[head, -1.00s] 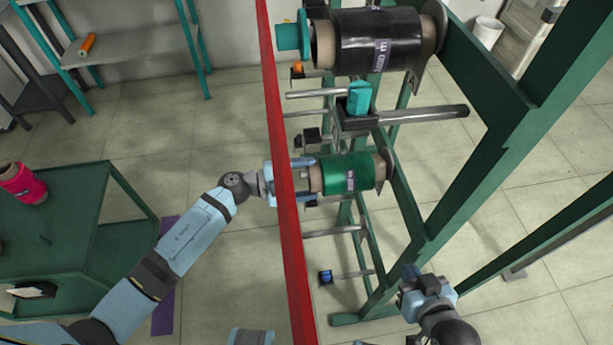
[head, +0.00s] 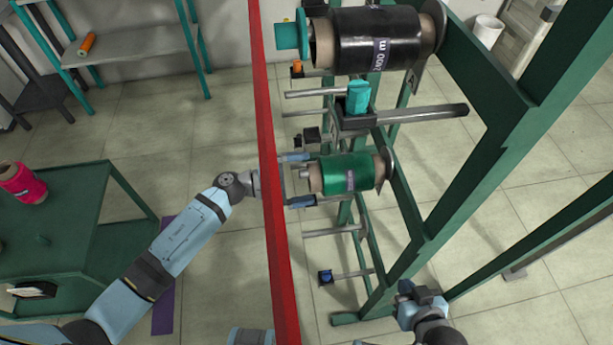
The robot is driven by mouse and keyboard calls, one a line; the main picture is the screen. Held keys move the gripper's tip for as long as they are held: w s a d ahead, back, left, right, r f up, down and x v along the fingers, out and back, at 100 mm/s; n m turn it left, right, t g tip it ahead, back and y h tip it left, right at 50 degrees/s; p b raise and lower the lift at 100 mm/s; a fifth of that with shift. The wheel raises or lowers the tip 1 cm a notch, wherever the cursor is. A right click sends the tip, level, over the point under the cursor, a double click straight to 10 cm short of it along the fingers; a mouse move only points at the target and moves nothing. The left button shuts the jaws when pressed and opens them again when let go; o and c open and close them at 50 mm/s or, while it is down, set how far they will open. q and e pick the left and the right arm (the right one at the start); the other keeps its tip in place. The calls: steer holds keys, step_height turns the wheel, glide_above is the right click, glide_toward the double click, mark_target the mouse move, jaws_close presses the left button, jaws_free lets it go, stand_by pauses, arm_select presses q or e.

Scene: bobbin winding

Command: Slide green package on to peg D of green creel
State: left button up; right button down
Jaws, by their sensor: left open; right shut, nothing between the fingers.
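The green package (head: 349,173) sits on a peg of the green creel (head: 403,200), its far end against a round disc (head: 386,168) at the frame. The peg's grey tip (head: 306,172) sticks out of the package's near end. I see no letter marking this peg. My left gripper (head: 308,180) is open around the peg tip, its fingers above and below it at the package's near end, partly behind the red bar. My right gripper (head: 404,290) is shut and empty at the lower right, beside the creel's post.
A red bar (head: 270,170) runs upright across the view in front of my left wrist. A black package (head: 375,40) hangs on the peg above. A bare peg (head: 425,115) and a teal-topped block are between them. A green cart (head: 60,225) with a pink package (head: 22,183) stands left.

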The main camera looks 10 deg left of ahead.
arm_select(q)
steer(key=v, duration=1.2)
steer(key=shift+a+b, duration=0.3)
steer(key=shift+a, duration=0.1)
arm_select(e)
steer(key=shift+a, duration=0.1)
arm_select(q)
steer(key=shift+s, duration=0.1)
steer(key=s+f+n+t+y, duration=0.3)
steer(key=s+f+n+y, duration=0.35)
steer(key=n, duration=0.55)
steer(key=s+f+n+t+y, duration=0.2)
steer(key=s+f+n+y, duration=0.2)
steer(key=s+n+y, duration=0.6)
step_height(320, 180, up, 12)
steer(key=t+h+p, duration=0.1)
steer(key=h+p, duration=0.1)
steer(key=p, duration=1.3)
steer(key=shift+w+a+r, duration=0.15)
steer(key=shift+w+a, duration=0.15)
steer(key=shift+a, duration=0.15)
arm_select(e)
step_height(320, 180, up, 12)
steer(key=d, duration=0.1)
steer(key=shift+s+r+n, duration=0.25)
steer(key=shift+s+n, duration=0.05)
steer(key=shift+s, duration=0.05)
